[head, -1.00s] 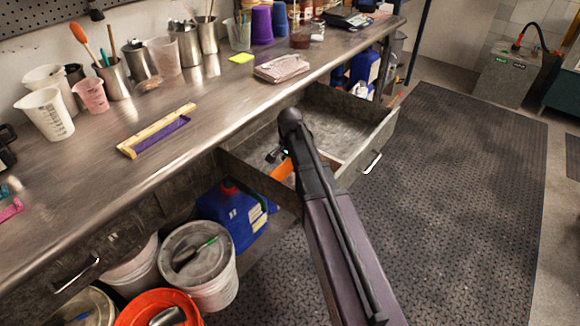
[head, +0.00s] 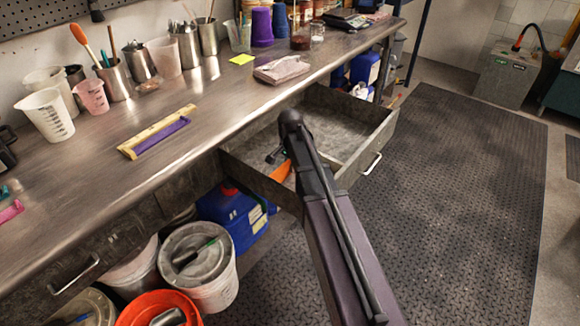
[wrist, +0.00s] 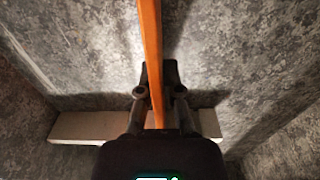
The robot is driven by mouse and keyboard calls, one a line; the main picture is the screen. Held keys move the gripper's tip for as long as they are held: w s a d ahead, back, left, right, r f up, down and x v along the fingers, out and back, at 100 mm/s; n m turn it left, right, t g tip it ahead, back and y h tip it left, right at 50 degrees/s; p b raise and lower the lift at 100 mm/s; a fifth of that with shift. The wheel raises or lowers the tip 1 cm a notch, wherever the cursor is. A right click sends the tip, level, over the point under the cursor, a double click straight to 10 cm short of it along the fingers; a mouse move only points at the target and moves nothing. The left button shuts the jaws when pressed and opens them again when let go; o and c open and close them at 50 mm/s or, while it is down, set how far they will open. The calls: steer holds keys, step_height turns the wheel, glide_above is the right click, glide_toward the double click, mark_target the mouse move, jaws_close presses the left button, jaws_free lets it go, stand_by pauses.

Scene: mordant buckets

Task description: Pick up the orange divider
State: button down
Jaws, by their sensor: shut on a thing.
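The orange divider (wrist: 150,50) is a thin upright strip in the wrist view, running from the top edge down between my fingers. My gripper (wrist: 158,92) is shut on it, with a dark finger on each side. In the head view a piece of the orange divider (head: 281,172) shows inside the open drawer (head: 371,134), left of my arm. My arm hides the rest of the divider and much of my gripper (head: 275,156) there.
A pale divider (wrist: 85,126) lies across the drawer behind my gripper. The drawer walls stand close around my arm. The steel workbench (head: 110,165) is above and to the left. A blue jug (head: 232,215) and white bucket (head: 200,270) stand below.

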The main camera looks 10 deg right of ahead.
steer(key=shift+r, duration=0.1)
step_height(320, 180, up, 10)
steer(key=p, duration=1)
steer(key=shift+r, duration=0.2)
stand_by(0.7)
step_height(320, 180, up, 6)
steer(key=p, duration=0.6)
steer(key=shift+r+p, duration=0.15)
steer(key=shift+p, duration=0.25)
stand_by(0.9)
steer(key=shift+w, duration=0.1)
stand_by(0.5)
steer(key=w+a+f+b, duration=0.3)
steer(key=f+b, duration=0.2)
steer(key=shift+w, duration=0.4)
steer(key=shift+f, duration=0.15)
